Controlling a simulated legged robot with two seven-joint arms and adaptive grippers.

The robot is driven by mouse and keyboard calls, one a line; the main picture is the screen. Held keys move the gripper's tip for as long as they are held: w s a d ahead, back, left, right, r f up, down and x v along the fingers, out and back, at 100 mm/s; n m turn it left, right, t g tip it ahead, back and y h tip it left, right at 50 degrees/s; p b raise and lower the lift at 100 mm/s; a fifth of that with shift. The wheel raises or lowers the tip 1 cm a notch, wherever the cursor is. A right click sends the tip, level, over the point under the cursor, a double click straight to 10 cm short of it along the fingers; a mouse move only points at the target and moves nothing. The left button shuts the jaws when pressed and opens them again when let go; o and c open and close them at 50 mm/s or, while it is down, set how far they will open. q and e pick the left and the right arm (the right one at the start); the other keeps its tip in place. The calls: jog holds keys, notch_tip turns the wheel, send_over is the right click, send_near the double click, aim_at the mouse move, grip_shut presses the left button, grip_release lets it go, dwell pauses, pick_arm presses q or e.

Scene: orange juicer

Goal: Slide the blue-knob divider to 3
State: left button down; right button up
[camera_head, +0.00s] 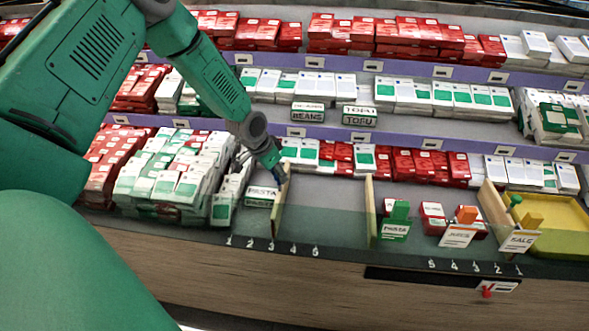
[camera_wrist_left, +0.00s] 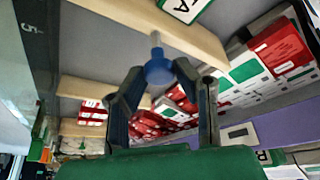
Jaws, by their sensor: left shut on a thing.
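The wooden divider (camera_head: 282,205) stands on the shelf, with its front end just behind the printed 3 (camera_head: 271,246). Its blue knob (camera_wrist_left: 158,71) shows in the left wrist view on a pale stem that rises from the wooden divider (camera_wrist_left: 150,25). My left gripper (camera_head: 279,171) is at the top of the divider, and in the left wrist view its fingertips (camera_wrist_left: 158,74) close around the knob. The knob is mostly hidden by the gripper in the head view. My right gripper is in neither view.
A pasta sign (camera_head: 262,196) and white cartons (camera_head: 226,195) stand just left of the divider. To its right the shelf (camera_head: 325,210) is bare up to another wooden divider (camera_head: 370,210). A clear front lip with numbers runs along the edge.

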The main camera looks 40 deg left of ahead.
pick_arm(q)
jog(key=shift+s+d+f, duration=0.2)
jog(key=shift+s+f, duration=0.15)
jog(key=c, duration=1.3)
grip_release()
jog(key=shift+o, duration=0.2)
jog(key=shift+w, duration=0.15)
jog(key=shift+w+a, duration=0.1)
jog(key=shift+a, duration=0.05)
jog(key=shift+r, duration=0.1)
jog(key=shift+a+r, duration=0.1)
jog(key=shift+r, duration=0.25)
jog(key=v, duration=1.1)
